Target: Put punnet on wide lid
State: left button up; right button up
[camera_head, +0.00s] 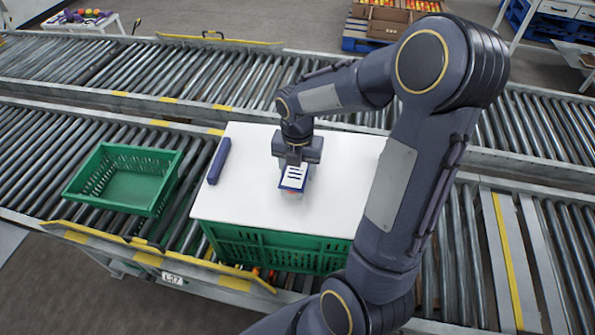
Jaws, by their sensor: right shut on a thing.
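The wide lid (245,195) is a large white board lying flat on top of a green crate (275,247). My right gripper (294,165) points down over the middle of the lid and is shut on the punnet (293,178). The punnet shows a blue and white label with dark lines and a little red at its lower edge. The gripper hides its far part. I cannot tell whether the punnet touches the lid. My left gripper is not in view.
A dark blue bar (219,160) lies near the lid's left edge. An empty green crate (123,179) stands on the rollers at left. The lid is bare between the bar and the punnet. My right arm covers the lid's right side.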

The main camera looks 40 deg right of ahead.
jog(key=shift+f, duration=0.65)
jog(key=shift+f, duration=0.25)
jog(key=o, duration=1)
jog(key=shift+r, duration=0.1)
jog(key=shift+o, duration=0.2)
